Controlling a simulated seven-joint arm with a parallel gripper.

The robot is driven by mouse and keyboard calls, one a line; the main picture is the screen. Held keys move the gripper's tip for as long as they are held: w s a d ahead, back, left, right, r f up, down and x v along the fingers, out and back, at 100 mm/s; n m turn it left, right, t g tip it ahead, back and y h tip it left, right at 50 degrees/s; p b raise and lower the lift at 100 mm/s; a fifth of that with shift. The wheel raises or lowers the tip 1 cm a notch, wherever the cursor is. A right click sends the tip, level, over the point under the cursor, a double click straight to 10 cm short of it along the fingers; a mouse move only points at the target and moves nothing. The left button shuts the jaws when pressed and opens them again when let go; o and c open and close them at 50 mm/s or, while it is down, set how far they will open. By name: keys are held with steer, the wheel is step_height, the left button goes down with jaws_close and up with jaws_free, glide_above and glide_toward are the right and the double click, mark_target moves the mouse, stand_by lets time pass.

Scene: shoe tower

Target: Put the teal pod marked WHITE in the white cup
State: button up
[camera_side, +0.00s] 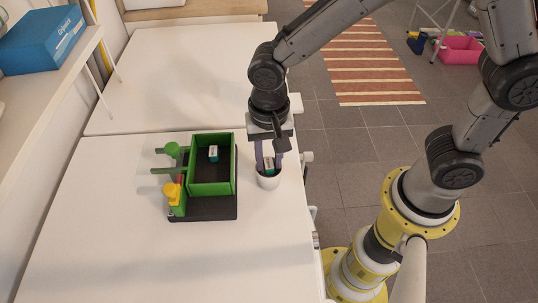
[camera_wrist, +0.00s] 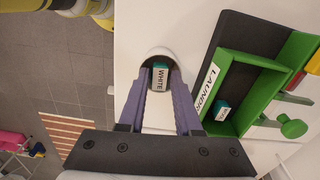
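The teal pod marked WHITE (camera_wrist: 160,78) is between the two purple fingers of my gripper (camera_side: 268,163), with its white label readable in the wrist view. The fingers appear to touch the pod on both sides. The white cup (camera_side: 268,182) stands upright on the table directly below the gripper. The pod is at the cup's mouth; its lower part is hidden, and I cannot tell whether it rests on the cup's bottom. In the wrist view the cup's rim (camera_wrist: 160,51) curves around the fingertips and pod.
A green box marked LAUNDRY (camera_side: 212,190) on a dark base stands just left of the cup, with another teal pod (camera_side: 213,153) inside. A green knob and yellow-orange parts are at its left. The white table (camera_side: 110,250) is clear in front; its right edge is close to the cup.

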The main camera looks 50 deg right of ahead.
mark_target(269, 164)
steer(key=shift+o, duration=1.4)
steer(key=shift+r, duration=0.1)
step_height(269, 164, up, 13)
steer(key=s+d+r+n+t, duration=0.1)
steer(key=s+d+n+t, duration=0.1)
steer(key=s+d+n, duration=0.2)
steer(key=s+d+r+n+t, duration=0.1)
steer(key=s+d+n+t, duration=0.2)
steer(key=s+d, duration=0.5)
steer(key=d+n, duration=0.1)
steer(key=d, duration=0.4)
steer(key=shift+s+d+t, duration=0.15)
steer(key=shift+s+t, duration=0.05)
steer(key=shift+t, duration=0.1)
